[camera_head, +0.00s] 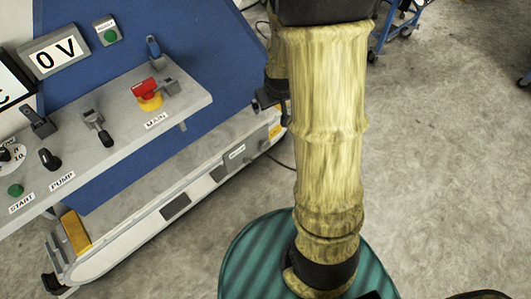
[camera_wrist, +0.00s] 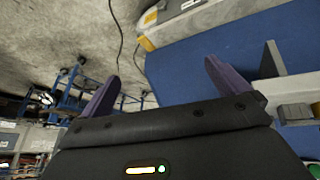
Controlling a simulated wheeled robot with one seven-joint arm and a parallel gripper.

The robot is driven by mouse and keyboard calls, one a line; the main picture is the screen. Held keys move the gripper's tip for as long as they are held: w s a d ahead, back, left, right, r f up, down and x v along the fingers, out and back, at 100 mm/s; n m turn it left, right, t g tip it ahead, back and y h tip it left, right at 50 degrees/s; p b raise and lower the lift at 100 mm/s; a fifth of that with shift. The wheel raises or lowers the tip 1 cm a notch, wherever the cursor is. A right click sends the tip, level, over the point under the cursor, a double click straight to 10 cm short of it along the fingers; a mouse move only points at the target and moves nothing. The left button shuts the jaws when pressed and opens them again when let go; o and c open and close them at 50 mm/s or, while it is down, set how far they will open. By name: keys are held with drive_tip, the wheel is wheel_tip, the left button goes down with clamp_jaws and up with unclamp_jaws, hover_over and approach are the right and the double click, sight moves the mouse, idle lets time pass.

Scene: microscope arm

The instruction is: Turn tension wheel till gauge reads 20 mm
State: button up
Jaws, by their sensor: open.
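My gripper (camera_wrist: 161,70) shows in the wrist view with its two purple fingers wide apart and nothing between them. Beyond the fingers are the floor and a blue panel. I cannot make out a tension wheel or a millimetre gauge in either view. In the head view, a display (camera_head: 54,57) at the upper left reads 0 V. A second display (camera_head: 12,88) is cut off by the left edge, so its reading cannot be told. My sleeved arm fills the middle of the head view, and the gripper's fingers cannot be made out there.
A grey control shelf (camera_head: 128,118) on the left carries a red MAIN switch (camera_head: 145,90), a PUMP knob (camera_head: 49,159) and a green START button (camera_head: 15,190). A blue panel (camera_head: 190,40) stands behind it. Speckled floor (camera_head: 450,150) is open on the right. Blue trolleys (camera_wrist: 68,100) stand further off.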

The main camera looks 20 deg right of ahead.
drive_tip(key=w+d+f+n+t+h+b, duration=0.2)
drive_tip(key=w+d+f+n+t+b, duration=0.3)
drive_tip(key=d+f+b, duration=0.55)
drive_tip(key=w+d+f+n+h+b, duration=0.25)
drive_tip(key=w+d+f+b, duration=0.5)
drive_tip(key=f, duration=0.65)
drive_tip(key=w+d+f+n+t+h+b, duration=0.2)
drive_tip(key=w+d+f+n+t+b, duration=0.15)
drive_tip(key=w+d+f+b, duration=0.7)
drive_tip(key=s+a+f+n+t+y+b, duration=0.1)
drive_tip(key=a+f+n+t+y+b, duration=0.15)
drive_tip(key=f+n+b, duration=0.45)
drive_tip(key=s+a+f+n+t+y+b, duration=0.1)
drive_tip(key=f+n+y+b, duration=0.15)
drive_tip(key=f, duration=0.95)
drive_tip(key=s+a+f+n+y+b, duration=0.1)
drive_tip(key=a+f+n+y+b, duration=0.2)
drive_tip(key=f, duration=0.3)
drive_tip(key=s+a+f+n+y+b, duration=0.1)
drive_tip(key=a+f+n+y+b, duration=0.2)
drive_tip(key=f, duration=0.4)
drive_tip(key=s+a+f+n+g+y+b, duration=0.1)
drive_tip(key=a+f+n+y+b, duration=0.2)
drive_tip(key=f+n+y, duration=0.1)
wheel_tip(320, 180, down, 3)
drive_tip(key=shift+r+n, duration=0.1)
drive_tip(key=shift+n, duration=0.65)
